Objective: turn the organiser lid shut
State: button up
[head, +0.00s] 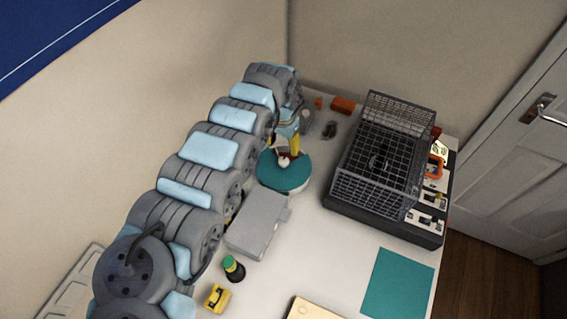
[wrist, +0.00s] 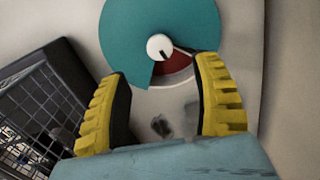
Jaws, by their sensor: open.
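The organiser is round, with a teal lid (head: 290,180) and a white knob (head: 283,162) at its middle. In the wrist view the teal lid (wrist: 130,25) has a wedge-shaped opening on the side facing my gripper, where a dark red compartment (wrist: 172,66) shows. The white knob (wrist: 159,46) has a dark pointer-like mark. My gripper (wrist: 164,72) is open and empty, its yellow fingers apart on either side of the opening, short of the knob in the picture. In the head view my arm partly hides the organiser, and my gripper (head: 293,147) shows only partly.
A black wire-mesh cage (head: 380,150) on a dark base stands to the right. A grey box (head: 258,223), a green-capped bottle (head: 233,268) and a yellow item (head: 217,297) lie nearer. A teal mat (head: 398,283) is front right. Orange blocks (head: 343,104) lie at the back.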

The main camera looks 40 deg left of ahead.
aim_at(283, 161)
notch_tip(283, 161, down, 10)
jog(key=shift+f+b, duration=0.1)
jog(key=shift+b, duration=0.7)
grip_shut()
